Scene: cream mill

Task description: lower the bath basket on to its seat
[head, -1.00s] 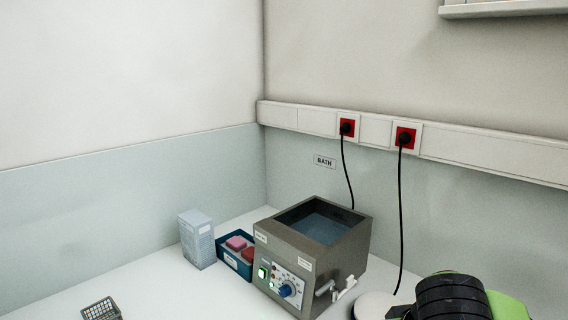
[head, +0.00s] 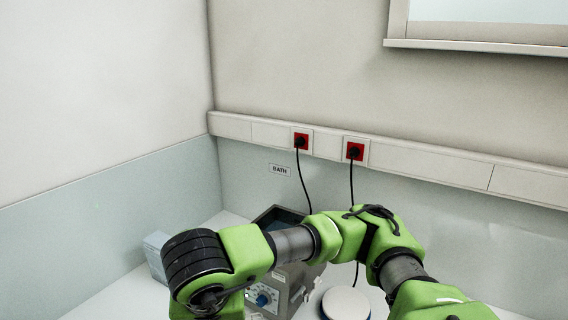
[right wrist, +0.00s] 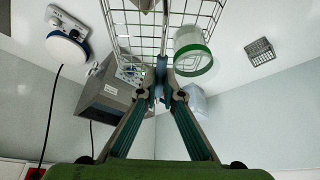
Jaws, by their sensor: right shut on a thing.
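The bath (head: 280,216) is a dark grey open box with a blue dial, at the back of the bench in the head view. My right arm covers much of it. In the right wrist view the bath (right wrist: 103,97) shows left of my right gripper (right wrist: 160,85). That gripper is shut on the upright handle of the wire bath basket (right wrist: 128,22). The basket is partly cut off by the top edge of the view. A clear cylinder with a green rim (right wrist: 194,52) shows at the basket; I cannot tell if it is inside. My left gripper is in neither view.
A white round-topped device (head: 345,303) stands right of the bath. A pale box (head: 155,255) stands to its left. Black cables (head: 305,185) hang from red wall sockets.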

